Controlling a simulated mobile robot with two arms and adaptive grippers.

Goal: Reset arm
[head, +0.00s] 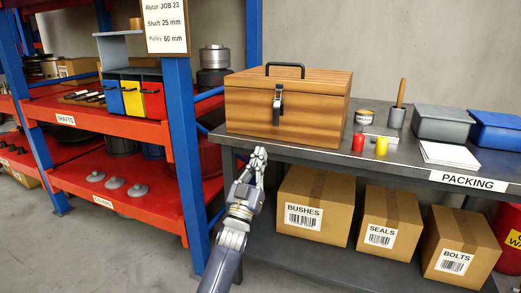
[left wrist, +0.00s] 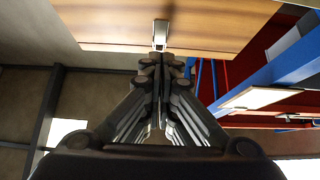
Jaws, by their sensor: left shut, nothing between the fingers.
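My left gripper (head: 260,154) is shut and empty. In the head view it is raised in front of the packing table's front edge, below and left of the latch of a wooden chest. In the left wrist view its fingers (left wrist: 160,62) are closed together and point toward the chest's latch (left wrist: 161,32). The wooden chest (head: 245,108) is closed, with a dark handle on its lid and a metal latch (head: 278,100) on its front. I see no clear contact between the fingers and the chest. My right gripper is in neither view.
The packing table (head: 345,153) also carries a grey bin (head: 442,123), a blue bin (head: 497,131), white paper (head: 449,154), and red and yellow small items. Cardboard boxes (head: 314,205) stand on its lower shelf. A blue-posted rack (head: 184,150) with red shelves stands close on the left.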

